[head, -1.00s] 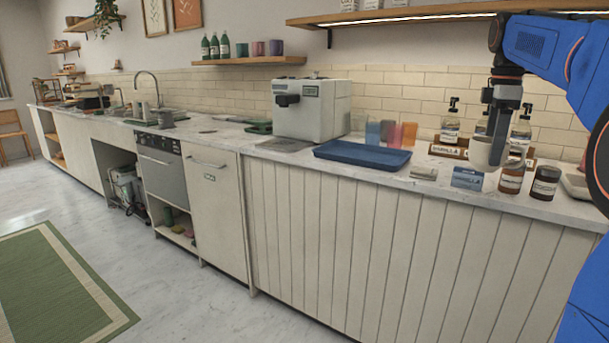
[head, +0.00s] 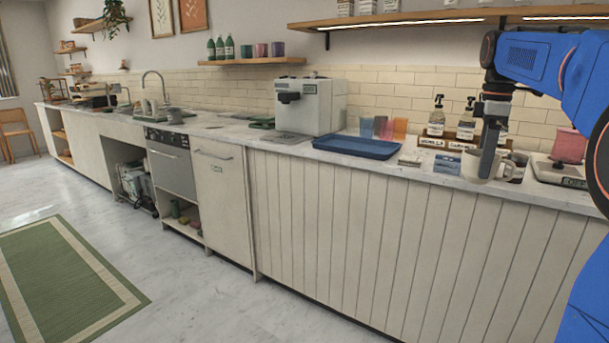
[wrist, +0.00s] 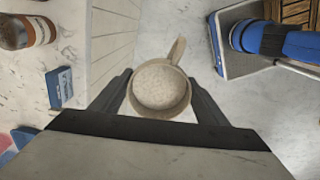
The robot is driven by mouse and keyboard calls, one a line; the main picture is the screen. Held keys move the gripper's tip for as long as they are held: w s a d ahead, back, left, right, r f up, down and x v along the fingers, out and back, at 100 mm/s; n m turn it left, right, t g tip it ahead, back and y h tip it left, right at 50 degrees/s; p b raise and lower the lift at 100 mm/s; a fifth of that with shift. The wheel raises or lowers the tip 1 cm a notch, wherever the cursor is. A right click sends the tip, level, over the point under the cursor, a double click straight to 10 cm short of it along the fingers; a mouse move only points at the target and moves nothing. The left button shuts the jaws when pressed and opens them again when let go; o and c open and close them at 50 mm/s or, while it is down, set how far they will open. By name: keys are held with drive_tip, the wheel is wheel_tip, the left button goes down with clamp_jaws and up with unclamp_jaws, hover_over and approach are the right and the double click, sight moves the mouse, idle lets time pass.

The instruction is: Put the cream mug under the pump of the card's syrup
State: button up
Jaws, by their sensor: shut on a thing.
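My gripper (wrist: 162,92) is shut on the cream mug (wrist: 162,86), which is upright between the fingers with its handle pointing away from the palm. In the head view the mug (head: 483,166) hangs near the counter's front edge; in the wrist view it is beyond that edge, with floor below. Pump syrup bottles stand in a wooden rack behind it: one at the left (head: 437,118), one beside it (head: 467,121), and a third partly behind my arm.
A blue tray (head: 357,147) and coloured cups (head: 384,127) are farther left, beside the espresso machine (head: 310,106). A brown jar (wrist: 28,32) is on the counter. A scale (head: 556,172) with a pink container stands at the right. A shelf (head: 420,19) hangs above.

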drive_tip(key=w+a+f+m, duration=0.4)
drive_tip(key=w+a+f, duration=0.1)
drive_tip(key=f, duration=1.6)
drive_tip(key=w+a+f+m, duration=0.4)
drive_tip(key=w+a+f, duration=0.15)
drive_tip(key=f, duration=1.45)
drive_tip(key=w+a+f+m, duration=0.4)
drive_tip(key=w+a+f, duration=0.15)
drive_tip(key=f, duration=1.55)
drive_tip(key=s+f, duration=0.6)
drive_tip(key=f, duration=0.2)
drive_tip(key=shift+d+f, duration=0.35)
drive_tip(key=shift+f, duration=0.05)
